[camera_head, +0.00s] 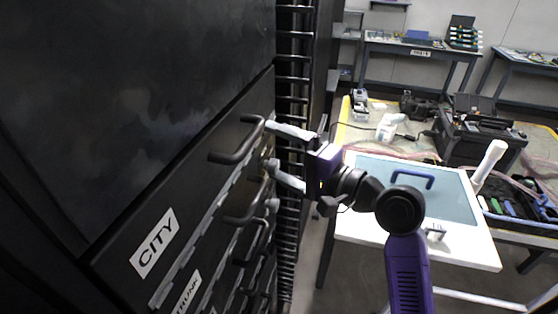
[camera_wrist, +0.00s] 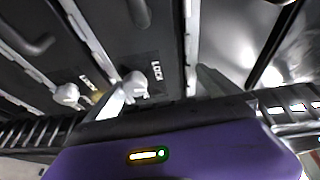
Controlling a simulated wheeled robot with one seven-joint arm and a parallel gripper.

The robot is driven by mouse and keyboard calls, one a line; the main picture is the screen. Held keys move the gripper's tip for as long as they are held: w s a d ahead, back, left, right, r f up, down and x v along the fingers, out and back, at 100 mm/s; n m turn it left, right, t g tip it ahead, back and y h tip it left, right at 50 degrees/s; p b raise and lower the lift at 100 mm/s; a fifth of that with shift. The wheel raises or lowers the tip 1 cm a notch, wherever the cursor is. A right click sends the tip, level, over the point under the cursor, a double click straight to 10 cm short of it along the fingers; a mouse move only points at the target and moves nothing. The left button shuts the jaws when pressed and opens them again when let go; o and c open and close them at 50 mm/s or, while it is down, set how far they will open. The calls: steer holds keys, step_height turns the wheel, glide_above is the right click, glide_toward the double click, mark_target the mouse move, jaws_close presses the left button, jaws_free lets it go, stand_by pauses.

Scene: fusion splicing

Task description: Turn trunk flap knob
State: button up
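The black rack front has a flap labelled CITY (camera_head: 153,243) and, below it, one labelled TRUNK (camera_head: 187,292). My gripper (camera_head: 279,150) is at the right edge of these flaps, its two pale fingers spread apart, one above the other. In the wrist view my gripper (camera_wrist: 163,88) has one finger close beside a pale knob (camera_wrist: 135,84) with a LOCK label; touching or not, I cannot tell. The other finger is well to the right. A second pale knob (camera_wrist: 67,94) lies farther left; a knob below my gripper (camera_head: 272,205) shows in the head view.
Black bar handles (camera_head: 238,146) stick out from the flaps near my gripper. A ladder-like black rail (camera_head: 291,80) runs beside the rack. To the right stands a white work table with a blue-grey mat (camera_head: 455,203) and equipment behind it. Floor shows between rack and table.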

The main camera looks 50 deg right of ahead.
mark_target(261, 82)
steer(key=shift+t, duration=0.5)
steer(key=r+p, duration=0.2)
steer(key=r, duration=0.2)
steer(key=r+p, duration=0.2)
steer(key=r, duration=0.3)
steer(key=r+p, duration=0.2)
steer(key=r, duration=0.3)
steer(key=shift+s+a+p, duration=0.1)
steer(key=shift+a+p, duration=0.2)
steer(key=shift+a, duration=0.05)
steer(key=c, duration=0.3)
steer(key=shift+r+p, duration=0.25)
steer(key=shift+p, duration=0.2)
steer(key=shift+d+r+p, duration=0.25)
steer(key=shift+r+p, duration=0.6)
steer(key=shift+p, duration=0.2)
